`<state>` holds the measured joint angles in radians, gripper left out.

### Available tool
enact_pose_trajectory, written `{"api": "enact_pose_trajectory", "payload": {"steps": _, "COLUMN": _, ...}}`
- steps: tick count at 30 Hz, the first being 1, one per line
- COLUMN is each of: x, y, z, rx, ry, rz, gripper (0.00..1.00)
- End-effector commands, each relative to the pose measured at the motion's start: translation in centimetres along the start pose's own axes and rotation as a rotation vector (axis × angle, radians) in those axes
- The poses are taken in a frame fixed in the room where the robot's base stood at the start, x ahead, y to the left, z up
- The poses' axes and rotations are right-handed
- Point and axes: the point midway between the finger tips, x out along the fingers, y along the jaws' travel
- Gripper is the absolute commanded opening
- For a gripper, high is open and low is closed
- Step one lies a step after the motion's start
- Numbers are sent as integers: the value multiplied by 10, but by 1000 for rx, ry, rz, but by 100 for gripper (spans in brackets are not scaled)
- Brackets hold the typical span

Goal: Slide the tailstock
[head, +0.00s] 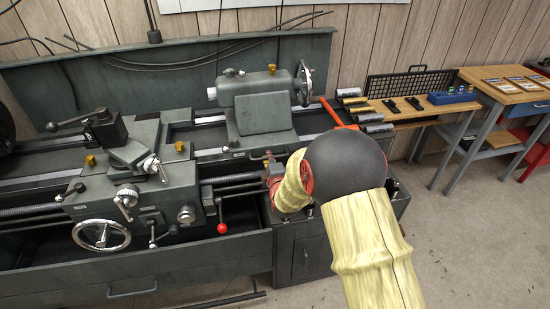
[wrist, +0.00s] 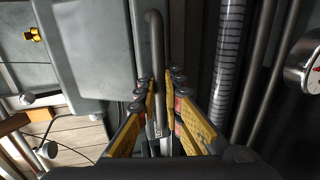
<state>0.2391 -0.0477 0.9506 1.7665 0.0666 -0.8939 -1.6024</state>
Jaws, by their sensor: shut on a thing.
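The tailstock (head: 262,105) is a dark grey casting on the right part of the lathe bed, with a sloped front plate and a handwheel (head: 303,83) at its right end. My gripper (head: 268,160) is low in front of it, partly hidden by my arm in the head view. In the wrist view, the yellow-padded fingers of my gripper (wrist: 162,92) are closed around a bent grey metal bar (wrist: 155,50), and the tailstock's grey body (wrist: 85,50) is beside it. Where the bar joins is not clear.
The lathe carriage (head: 130,175), with its tool post and handwheel, stands to the left, with bare bed rails (head: 210,153) between it and the tailstock. The leadscrew (wrist: 228,60) runs close to my fingers. A bench with tools (head: 430,108) stands at the right.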

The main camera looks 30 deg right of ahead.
Motion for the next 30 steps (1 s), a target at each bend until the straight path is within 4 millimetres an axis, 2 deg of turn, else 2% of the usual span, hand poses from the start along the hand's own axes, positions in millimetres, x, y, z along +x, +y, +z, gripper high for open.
{"api": "enact_pose_trajectory", "payload": {"steps": 1, "x": 0, "y": -1, "z": -19, "rx": -7, "ry": 21, "rz": 1, "gripper": 0}}
{"api": "enact_pose_trajectory", "payload": {"steps": 3, "x": 0, "y": -1, "z": -30, "rx": -7, "ry": 22, "rz": 1, "gripper": 0}}
{"api": "enact_pose_trajectory", "payload": {"steps": 9, "x": -1, "y": -1, "z": -79, "rx": -8, "ry": 25, "rz": -1, "gripper": 0}}
{"api": "enact_pose_trajectory", "payload": {"steps": 15, "x": -2, "y": 0, "z": -114, "rx": -8, "ry": 22, "rz": -1, "gripper": 0}}
{"api": "enact_pose_trajectory", "payload": {"steps": 19, "x": -2, "y": 0, "z": -121, "rx": -6, "ry": 16, "rz": -1, "gripper": 0}}
{"api": "enact_pose_trajectory", "payload": {"steps": 28, "x": -2, "y": -1, "z": -118, "rx": -3, "ry": 8, "rz": -1, "gripper": 0}}
{"api": "enact_pose_trajectory", "payload": {"steps": 29, "x": -2, "y": -1, "z": -118, "rx": -3, "ry": 8, "rz": -1, "gripper": 9}}
{"api": "enact_pose_trajectory", "payload": {"steps": 30, "x": -2, "y": -1, "z": -118, "rx": -3, "ry": 8, "rz": -1, "gripper": 11}}
